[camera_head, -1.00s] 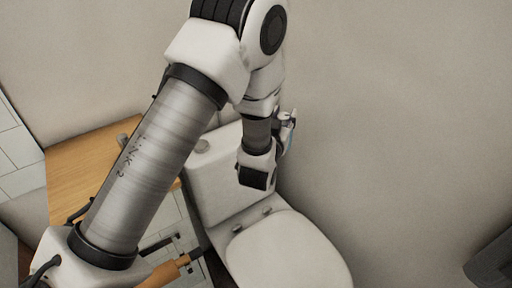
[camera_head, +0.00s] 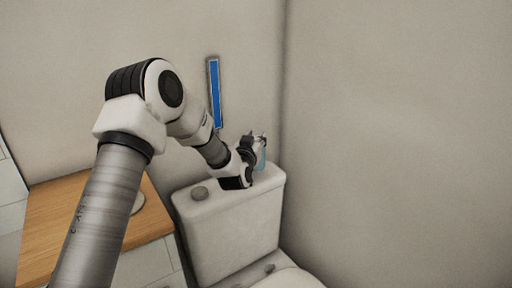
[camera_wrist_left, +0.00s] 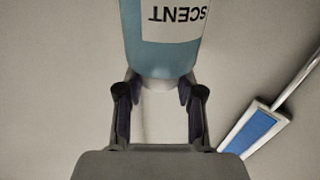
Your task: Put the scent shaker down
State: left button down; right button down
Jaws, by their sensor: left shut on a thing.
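The scent shaker (camera_head: 262,158) is a light blue bottle with a white label reading SCENT. In the left wrist view the scent shaker (camera_wrist_left: 165,55) fills the top middle, its label upside down in the picture. My left gripper (camera_head: 256,142) is shut on it over the back right of the toilet tank (camera_head: 228,228). In the wrist view the fingers of my left gripper (camera_wrist_left: 158,92) sit on either side of the shaker's narrow pale end. I cannot tell whether the shaker touches the tank lid. My right gripper is out of view.
A wooden counter (camera_head: 60,215) is at the left. A blue-faced strip (camera_head: 214,92) is at the back wall; it also shows in the wrist view (camera_wrist_left: 250,132). The right wall is close.

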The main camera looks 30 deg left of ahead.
pick_arm(q)
notch_tip(320, 180, down, 3)
jog(key=shift+r, duration=0.1)
jog(key=shift+f, duration=0.2)
jog(key=shift+s+f, duration=0.1)
jog(key=c, duration=0.7)
grip_release()
jog(key=shift+f, duration=0.1)
jog(key=shift+r, duration=0.35)
jog(key=v, duration=1.2)
jog(key=shift+f, duration=0.15)
